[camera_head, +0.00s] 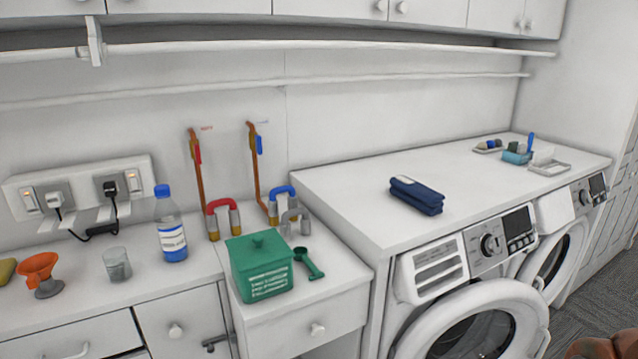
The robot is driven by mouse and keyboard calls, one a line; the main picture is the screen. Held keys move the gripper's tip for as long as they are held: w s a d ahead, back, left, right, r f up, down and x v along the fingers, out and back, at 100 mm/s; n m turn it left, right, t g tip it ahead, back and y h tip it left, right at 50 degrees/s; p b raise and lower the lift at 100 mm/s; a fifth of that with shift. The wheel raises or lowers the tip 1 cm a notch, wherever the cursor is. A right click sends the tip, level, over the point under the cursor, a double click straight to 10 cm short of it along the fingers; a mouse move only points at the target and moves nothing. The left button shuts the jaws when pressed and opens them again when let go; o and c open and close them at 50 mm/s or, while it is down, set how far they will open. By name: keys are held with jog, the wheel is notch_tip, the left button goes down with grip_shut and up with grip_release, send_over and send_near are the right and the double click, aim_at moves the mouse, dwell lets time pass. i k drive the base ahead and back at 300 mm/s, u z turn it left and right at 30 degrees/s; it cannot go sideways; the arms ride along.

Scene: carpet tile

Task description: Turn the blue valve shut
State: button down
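The blue valve (259,145) is a small blue lever near the top of the right-hand copper pipe (254,180) on the back wall. Its lever points up and down, roughly in line with the pipe. A similar red valve (198,152) sits on the left-hand copper pipe (197,180). Both pipes run down behind the counter items. My gripper is not in view.
Below the valves stand a red hose loop (222,206), a blue hose loop (282,192), a green box (259,272), a green scoop (309,264) and a bottle (171,235). Washing machines (480,325) stand at right. A wall rail (200,47) runs above.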

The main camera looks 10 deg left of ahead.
aim_at(258, 138)
jog(key=u, duration=0.65)
jog(key=k, duration=0.3)
jog(key=u, duration=1.35)
jog(key=i, duration=1)
